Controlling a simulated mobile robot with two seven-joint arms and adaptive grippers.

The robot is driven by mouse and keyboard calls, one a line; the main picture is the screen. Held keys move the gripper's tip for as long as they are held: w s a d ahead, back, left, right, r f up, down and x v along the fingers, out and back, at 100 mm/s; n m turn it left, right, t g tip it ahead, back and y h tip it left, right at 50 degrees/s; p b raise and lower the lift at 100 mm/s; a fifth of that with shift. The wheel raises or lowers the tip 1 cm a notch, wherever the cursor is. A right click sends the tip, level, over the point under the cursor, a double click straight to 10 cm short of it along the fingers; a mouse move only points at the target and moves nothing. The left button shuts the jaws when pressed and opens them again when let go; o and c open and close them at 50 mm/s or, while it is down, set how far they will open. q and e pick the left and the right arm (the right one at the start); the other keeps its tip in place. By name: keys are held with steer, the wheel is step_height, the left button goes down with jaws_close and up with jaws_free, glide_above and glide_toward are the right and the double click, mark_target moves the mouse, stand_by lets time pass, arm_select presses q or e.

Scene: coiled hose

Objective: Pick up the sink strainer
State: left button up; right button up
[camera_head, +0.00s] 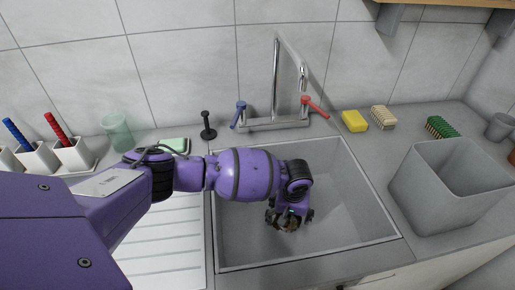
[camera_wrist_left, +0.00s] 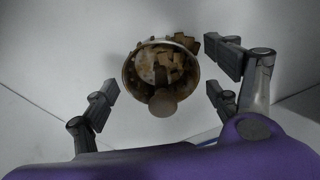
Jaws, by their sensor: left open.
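The sink strainer (camera_wrist_left: 161,68) is a round metal basket with brown bits in it and a rounded knob at its near side. It sits on the floor of the sink (camera_head: 340,200). My left gripper (camera_head: 288,218) is down inside the sink. In the left wrist view my left gripper (camera_wrist_left: 165,90) is open, its fingers apart on both sides of the strainer. I cannot tell whether any finger touches it. In the head view the gripper largely hides the strainer. My right gripper is in neither view.
A faucet (camera_head: 277,85) with blue and red handles stands behind the sink. A grey bin (camera_head: 445,190) stands to the right. A yellow sponge (camera_head: 354,121) and brushes lie behind it. A black stopper (camera_head: 207,127) stands at the back left. The ribbed drainboard (camera_head: 165,245) is left of the sink.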

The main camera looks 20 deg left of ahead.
arm_select(q)
steer(key=shift+w+r, duration=0.1)
steer(key=shift+r, duration=0.05)
steer(key=shift+c, duration=0.4)
steer(key=c, duration=1.1)
